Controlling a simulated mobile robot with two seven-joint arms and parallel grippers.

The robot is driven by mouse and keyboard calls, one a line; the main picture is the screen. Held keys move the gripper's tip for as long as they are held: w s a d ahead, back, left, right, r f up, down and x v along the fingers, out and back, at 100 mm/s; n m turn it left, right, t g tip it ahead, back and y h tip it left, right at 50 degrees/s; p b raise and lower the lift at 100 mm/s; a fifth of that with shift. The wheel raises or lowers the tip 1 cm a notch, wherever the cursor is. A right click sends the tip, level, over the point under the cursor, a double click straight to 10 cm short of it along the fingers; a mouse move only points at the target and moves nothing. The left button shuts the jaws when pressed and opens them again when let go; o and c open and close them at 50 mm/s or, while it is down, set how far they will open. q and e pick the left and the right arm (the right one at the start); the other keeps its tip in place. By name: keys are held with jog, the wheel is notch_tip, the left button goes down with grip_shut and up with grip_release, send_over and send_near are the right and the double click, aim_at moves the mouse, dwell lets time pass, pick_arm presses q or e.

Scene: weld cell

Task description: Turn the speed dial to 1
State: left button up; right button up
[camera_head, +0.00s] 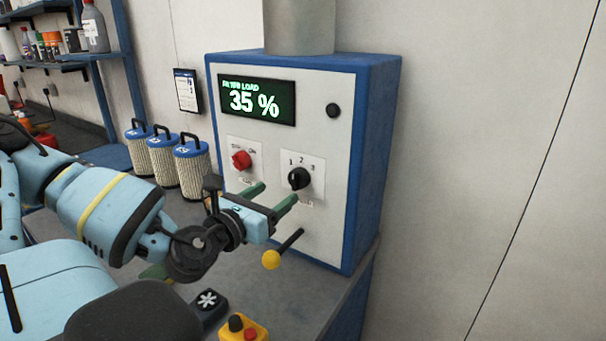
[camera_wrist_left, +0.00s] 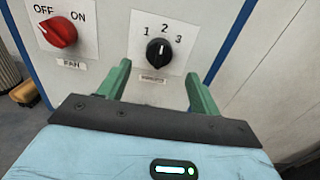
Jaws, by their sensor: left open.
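The speed dial (camera_head: 299,179) is a black knob on a white plate marked 1, 2 and 3, on the front of the blue-and-white cabinet. In the left wrist view the speed dial (camera_wrist_left: 158,52) has a white mark that seems to point up towards 2. My left gripper (camera_head: 274,196) is open, its two green fingers reaching towards the panel just below the dial. In the left wrist view the fingers of my left gripper (camera_wrist_left: 159,72) stand either side of the dial, with nothing between them. My right gripper is not seen.
A red fan switch (camera_head: 241,160) sits left of the dial. A lever with a yellow knob (camera_head: 271,260) sticks out below. The screen (camera_head: 257,101) reads 35 %. Several filter canisters (camera_head: 192,167) stand at left; a yellow-and-red button box (camera_head: 243,329) is in front.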

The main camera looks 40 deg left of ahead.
aim_at(293, 181)
pick_arm(q)
jog(key=w, duration=0.2)
jog(key=w+b, duration=0.1)
jog(key=w, duration=0.1)
jog(key=w+b, duration=0.1)
jog(key=w, duration=0.1)
jog(key=shift+w+a+f, duration=0.2)
jog(key=shift+w+a, duration=0.15)
jog(key=shift+a, duration=0.05)
jog(key=shift+w+r, duration=0.15)
jog(key=shift+w, duration=0.3)
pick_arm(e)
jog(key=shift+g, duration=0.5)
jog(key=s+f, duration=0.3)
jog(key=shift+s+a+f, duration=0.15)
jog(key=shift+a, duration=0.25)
pick_arm(q)
jog(key=c, duration=1)
jog(key=shift+o, duration=0.2)
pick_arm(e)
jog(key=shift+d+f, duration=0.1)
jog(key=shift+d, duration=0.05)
